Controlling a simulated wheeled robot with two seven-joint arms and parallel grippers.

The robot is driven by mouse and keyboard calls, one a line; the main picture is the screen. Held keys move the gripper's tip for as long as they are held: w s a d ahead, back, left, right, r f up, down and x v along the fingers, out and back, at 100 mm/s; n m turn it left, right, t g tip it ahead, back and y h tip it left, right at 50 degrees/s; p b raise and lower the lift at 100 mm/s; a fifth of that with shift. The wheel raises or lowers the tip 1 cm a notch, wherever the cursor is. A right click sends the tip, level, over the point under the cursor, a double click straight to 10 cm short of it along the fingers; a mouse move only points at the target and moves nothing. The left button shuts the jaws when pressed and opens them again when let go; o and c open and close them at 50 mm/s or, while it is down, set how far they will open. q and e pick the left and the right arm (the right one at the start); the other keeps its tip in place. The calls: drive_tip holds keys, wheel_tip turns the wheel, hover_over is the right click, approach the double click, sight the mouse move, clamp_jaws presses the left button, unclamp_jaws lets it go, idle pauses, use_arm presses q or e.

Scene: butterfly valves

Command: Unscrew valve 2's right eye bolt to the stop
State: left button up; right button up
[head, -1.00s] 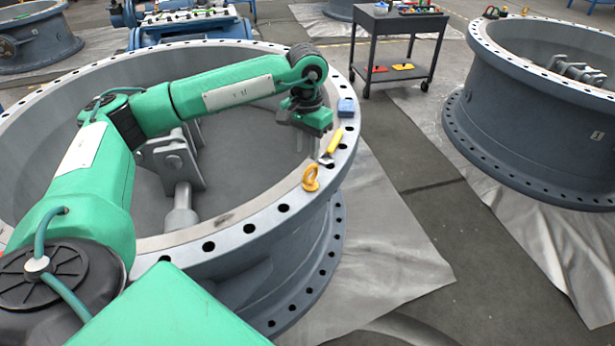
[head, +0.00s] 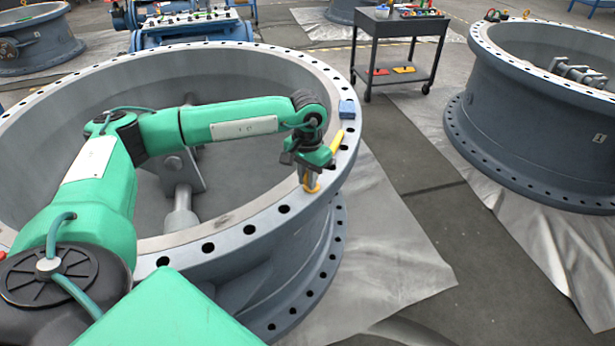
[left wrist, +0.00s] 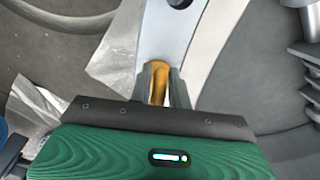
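The yellow eye bolt (head: 311,188) stands in the rim of the large grey valve body (head: 255,232) on the near left. My left gripper (head: 310,178) points down over it, with its fingers hiding most of the ring. In the left wrist view the eye bolt (left wrist: 159,82) is between the two fingers (left wrist: 160,90), close to both. I cannot tell whether the fingers press on it. My right gripper is not in view.
A yellow-handled tool (head: 337,140) and a blue block (head: 347,109) lie on the rim just beyond the gripper. Another valve (head: 545,130) stands at the right. A dark tool cart (head: 399,50) is at the back.

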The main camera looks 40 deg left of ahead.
use_arm(q)
clamp_jaws()
drive_tip(key=shift+d+n, duration=0.1)
drive_tip(key=shift+n, duration=0.3)
